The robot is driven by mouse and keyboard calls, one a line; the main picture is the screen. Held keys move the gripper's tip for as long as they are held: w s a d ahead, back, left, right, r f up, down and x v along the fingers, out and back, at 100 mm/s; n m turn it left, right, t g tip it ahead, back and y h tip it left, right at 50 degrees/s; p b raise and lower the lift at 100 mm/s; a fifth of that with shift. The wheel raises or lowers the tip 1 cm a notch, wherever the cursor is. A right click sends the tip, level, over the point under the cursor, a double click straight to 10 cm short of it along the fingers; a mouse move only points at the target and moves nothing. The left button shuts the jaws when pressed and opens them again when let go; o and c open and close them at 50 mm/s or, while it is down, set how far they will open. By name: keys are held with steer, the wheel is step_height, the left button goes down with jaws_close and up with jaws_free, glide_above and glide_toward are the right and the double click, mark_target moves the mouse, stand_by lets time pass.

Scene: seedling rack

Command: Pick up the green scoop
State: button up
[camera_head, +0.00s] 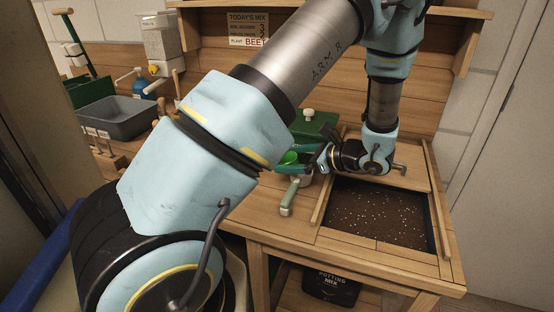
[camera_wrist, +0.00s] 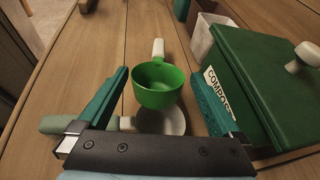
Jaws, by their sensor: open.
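The green scoop (camera_wrist: 158,84) has a round, open cup and a pale handle (camera_wrist: 158,48) pointing away from me in the wrist view. In the head view its green cup (camera_head: 289,158) shows between the teal fingers, partly hidden by them. My gripper (camera_wrist: 158,76) is open, with one finger on each side of the cup. Gaps show between the cup and both fingers, and nothing is held. I cannot tell whether the cup rests on anything.
A sage-handled tool (camera_head: 289,196) lies close by. The green compost box (camera_wrist: 262,85) stands close on the right, beside a white container (camera_wrist: 207,35). The soil bed (camera_head: 380,215) is at the right.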

mark_target(279, 159)
steer(key=p+x, duration=0.2)
steer(key=x, duration=0.2)
steer(key=shift+a+r, duration=0.1)
steer(key=shift+a, duration=0.1)
steer(key=shift+w+a+f+p, duration=0.3)
steer(key=shift+a+f+p, duration=0.05)
steer(key=c, duration=1.3)
steer(key=shift+r, duration=0.1)
